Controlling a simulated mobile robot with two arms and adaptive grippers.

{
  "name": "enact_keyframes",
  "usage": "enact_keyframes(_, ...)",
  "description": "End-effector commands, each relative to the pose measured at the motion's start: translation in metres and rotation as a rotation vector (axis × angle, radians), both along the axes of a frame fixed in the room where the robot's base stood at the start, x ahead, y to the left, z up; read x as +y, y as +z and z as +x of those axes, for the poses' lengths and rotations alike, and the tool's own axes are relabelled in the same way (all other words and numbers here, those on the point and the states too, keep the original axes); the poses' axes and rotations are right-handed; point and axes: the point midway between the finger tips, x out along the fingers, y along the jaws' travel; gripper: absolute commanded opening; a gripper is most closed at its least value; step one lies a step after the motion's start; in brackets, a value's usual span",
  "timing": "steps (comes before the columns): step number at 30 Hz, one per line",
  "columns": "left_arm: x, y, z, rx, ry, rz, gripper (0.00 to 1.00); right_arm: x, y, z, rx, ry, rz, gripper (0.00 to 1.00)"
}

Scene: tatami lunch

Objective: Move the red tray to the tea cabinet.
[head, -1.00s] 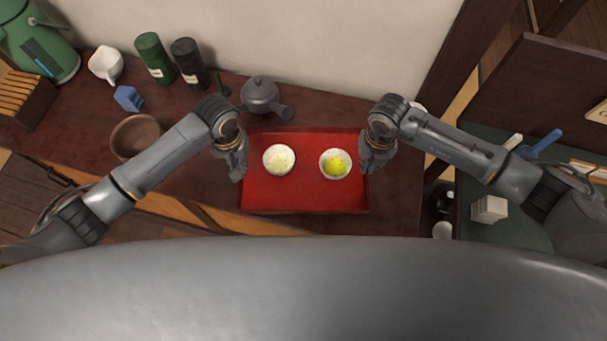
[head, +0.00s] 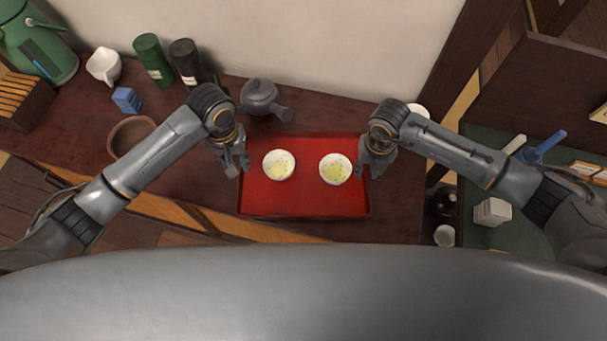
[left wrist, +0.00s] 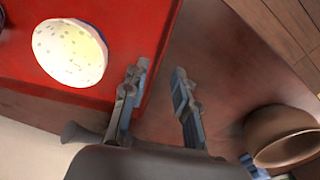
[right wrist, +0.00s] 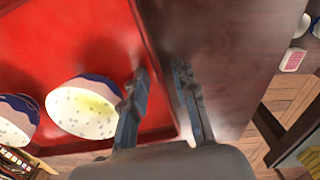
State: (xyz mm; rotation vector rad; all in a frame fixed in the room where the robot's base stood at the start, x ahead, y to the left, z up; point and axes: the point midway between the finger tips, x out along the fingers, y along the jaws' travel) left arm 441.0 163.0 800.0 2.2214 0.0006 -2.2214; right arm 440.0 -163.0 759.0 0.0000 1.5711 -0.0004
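The red tray (head: 300,204) lies flat on a dark wooden top, with two white speckled cups, a left one (head: 279,165) and a right one (head: 335,169), standing on it and holding pale yellow-green liquid. My left gripper (head: 238,168) is open at the tray's left edge. In the left wrist view its fingers (left wrist: 160,72) are apart, with the tray rim near the inner finger. My right gripper (head: 370,170) is open at the right edge; in the right wrist view its fingers (right wrist: 161,70) stand apart around the rim. I cannot tell which furniture is the tea cabinet.
A grey teapot (head: 260,97) stands just behind the tray. A brown bowl (head: 127,136), a blue block (head: 126,99), a white pitcher (head: 104,66) and canisters (head: 152,59) are to the left. A green surface (head: 480,222) with a white block (head: 492,211) lies right.

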Motion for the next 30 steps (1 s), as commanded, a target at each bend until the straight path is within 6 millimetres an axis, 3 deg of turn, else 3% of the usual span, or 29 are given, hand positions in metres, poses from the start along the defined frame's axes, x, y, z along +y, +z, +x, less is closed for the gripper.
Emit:
enact_keyframes(3,0.000,0.028,0.001,-0.005,0.000,-0.001,0.28,0.000,0.000,0.000,0.000,0.000,0.000,0.28)
enact_keyframes(9,0.000,0.063,0.001,-0.002,0.001,0.000,0.28,0.000,0.000,0.000,0.000,0.000,0.000,0.28)
enact_keyframes(17,0.000,0.079,0.000,0.001,0.001,0.001,0.28,0.000,0.007,0.001,-0.002,0.000,0.001,0.28)
enact_keyframes(30,0.000,0.079,0.000,0.001,0.001,0.001,0.28,0.000,0.092,0.001,-0.004,0.001,0.001,0.28)
